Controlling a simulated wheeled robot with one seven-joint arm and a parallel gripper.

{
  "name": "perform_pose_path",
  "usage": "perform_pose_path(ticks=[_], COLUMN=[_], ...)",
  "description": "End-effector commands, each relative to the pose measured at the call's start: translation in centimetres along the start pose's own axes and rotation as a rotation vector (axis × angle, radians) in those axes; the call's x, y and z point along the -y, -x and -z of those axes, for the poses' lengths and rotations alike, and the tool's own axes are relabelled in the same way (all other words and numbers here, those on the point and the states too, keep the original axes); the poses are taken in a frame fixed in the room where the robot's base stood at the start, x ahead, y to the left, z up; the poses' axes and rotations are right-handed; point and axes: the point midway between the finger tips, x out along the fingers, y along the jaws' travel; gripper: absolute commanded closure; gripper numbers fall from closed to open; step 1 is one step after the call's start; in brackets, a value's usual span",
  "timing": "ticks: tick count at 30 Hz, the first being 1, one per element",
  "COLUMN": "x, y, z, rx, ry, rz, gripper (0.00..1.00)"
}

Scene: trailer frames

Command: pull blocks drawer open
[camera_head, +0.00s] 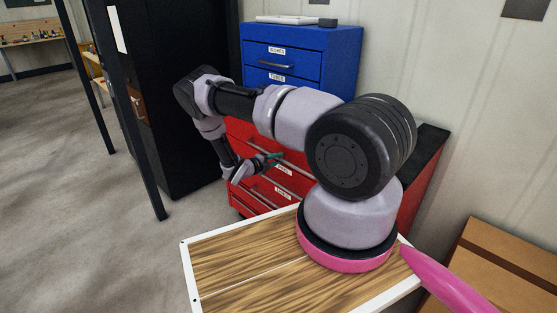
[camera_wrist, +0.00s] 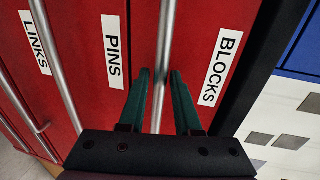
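The red drawer cabinet (camera_head: 292,183) stands below a blue one, partly hidden behind my arm in the head view. In the wrist view, the blocks drawer has a white BLOCKS label (camera_wrist: 220,68) and a long metal bar handle (camera_wrist: 166,30) to the left of the label. My gripper (camera_wrist: 160,74) has its two green fingers on either side of this handle, with narrow gaps beside the bar. It is open around the handle. The head view shows my gripper (camera_head: 272,158) at the front of the red cabinet. The drawer looks shut.
The PINS label (camera_wrist: 112,52) and LINKS label (camera_wrist: 35,42) mark neighbouring drawers with their own handles. The blue cabinet (camera_head: 340,55) sits on top. A black cabinet (camera_head: 165,120) stands to the left. The grey floor (camera_head: 110,225) before the drawers is clear. Cardboard boxes (camera_head: 490,265) lie at right.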

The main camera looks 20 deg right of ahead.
Motion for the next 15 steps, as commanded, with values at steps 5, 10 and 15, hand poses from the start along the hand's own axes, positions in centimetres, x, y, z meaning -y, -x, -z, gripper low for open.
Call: perform_pose_path(ticks=[5,10,15], x=[-0.03,-0.01,-0.01], y=[-0.75,-0.76,-0.75], z=[0.03,0.02,0.02], rx=[0.000,0.000,0.000], ry=[0.000,0.000,0.000], rz=[-0.001,0.000,0.000], gripper=[0.68,0.68,1.00])
